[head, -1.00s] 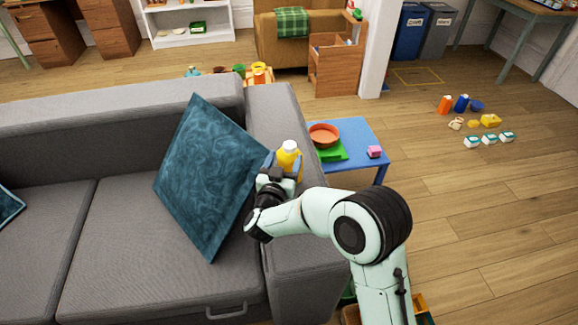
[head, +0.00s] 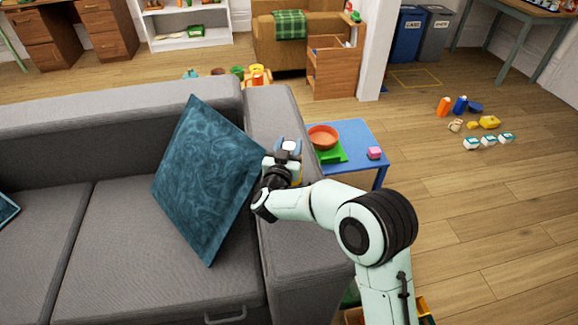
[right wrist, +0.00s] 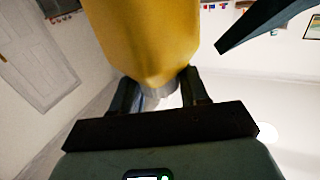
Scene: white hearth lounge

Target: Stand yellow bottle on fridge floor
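The yellow bottle (right wrist: 145,40) fills the upper middle of the right wrist view, its lower end between the two dark fingers of my right gripper (right wrist: 160,92). The fingers appear closed on it from both sides. In the head view my right gripper (head: 288,150) is above the sofa arm, beside the teal cushion. There the gripper hides most of the bottle. No fridge can be made out in these frames. My left gripper is out of view.
The grey sofa (head: 115,255) with a teal cushion (head: 205,180) lies to the left. A blue table (head: 358,135) bearing an orange bowl (head: 322,136) and a pink block (head: 375,153) stands just beyond the gripper. Wooden floor (head: 480,220) on the right is mostly clear.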

